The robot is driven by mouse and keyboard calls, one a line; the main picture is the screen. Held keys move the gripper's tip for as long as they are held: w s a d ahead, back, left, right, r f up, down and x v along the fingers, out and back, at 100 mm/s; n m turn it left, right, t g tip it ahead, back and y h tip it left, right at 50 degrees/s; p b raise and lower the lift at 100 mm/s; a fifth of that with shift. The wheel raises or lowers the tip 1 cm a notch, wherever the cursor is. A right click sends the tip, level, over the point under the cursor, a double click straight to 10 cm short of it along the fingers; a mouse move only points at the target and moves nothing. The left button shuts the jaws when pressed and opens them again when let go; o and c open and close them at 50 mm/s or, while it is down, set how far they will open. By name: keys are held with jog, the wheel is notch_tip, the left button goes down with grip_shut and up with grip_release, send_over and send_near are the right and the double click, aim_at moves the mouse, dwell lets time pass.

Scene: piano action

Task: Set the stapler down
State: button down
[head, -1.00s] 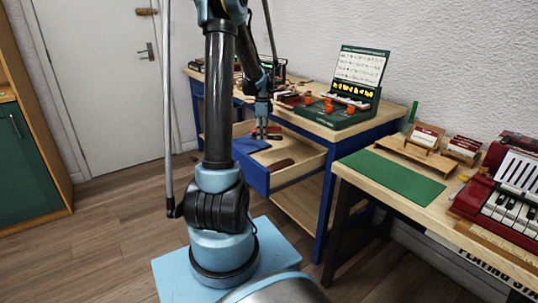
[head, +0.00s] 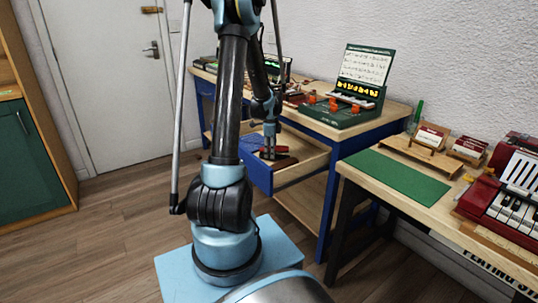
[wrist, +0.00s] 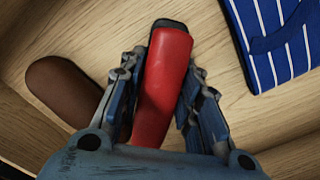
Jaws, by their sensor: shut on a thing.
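A red stapler (wrist: 165,85) with a dark end sits between the fingers of my gripper (wrist: 157,88) in the wrist view, and my gripper is shut on it. In the head view my gripper (head: 268,148) reaches down into the open drawer (head: 313,162) of the blue-framed bench, with a bit of the red stapler (head: 281,149) showing beside it. The stapler is over or on the pale wooden drawer floor; I cannot tell whether it touches.
A brown rounded object (wrist: 62,90) lies left of the stapler in the wrist view. A blue, white-striped cloth (wrist: 275,45) lies at the upper right. Bare drawer floor shows between them. The bench top (head: 395,112) holds a green device with a display (head: 358,90).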

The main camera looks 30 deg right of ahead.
jog(key=shift+f, duration=0.55)
jog(key=c, duration=1.2)
grip_release()
jog(key=shift+r, duration=0.1)
